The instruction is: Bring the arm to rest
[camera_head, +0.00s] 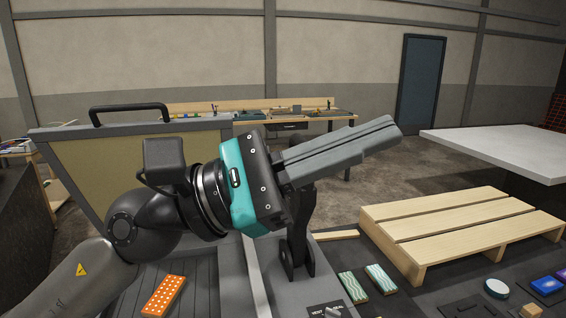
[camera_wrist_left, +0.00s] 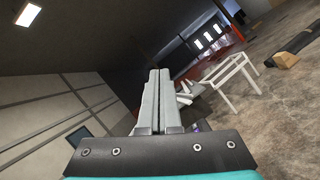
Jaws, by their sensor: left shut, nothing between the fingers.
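My left gripper (camera_head: 392,132) is raised above the console and points to the right and slightly up in the head view. Its two grey fingers lie together with nothing between them. In the left wrist view the shut fingers (camera_wrist_left: 159,75) point toward the open room. The left arm comes in from the lower left and hides part of the console behind it. My right gripper is in neither view.
Below lie an orange dotted block (camera_head: 164,296), two green wavy-patterned blocks (camera_head: 354,287) and a white round piece (camera_head: 497,288). A slatted wooden pallet (camera_head: 450,222) stands right. A grey handled panel (camera_head: 130,126) rises behind the arm. A white table (camera_head: 510,150) is far right.

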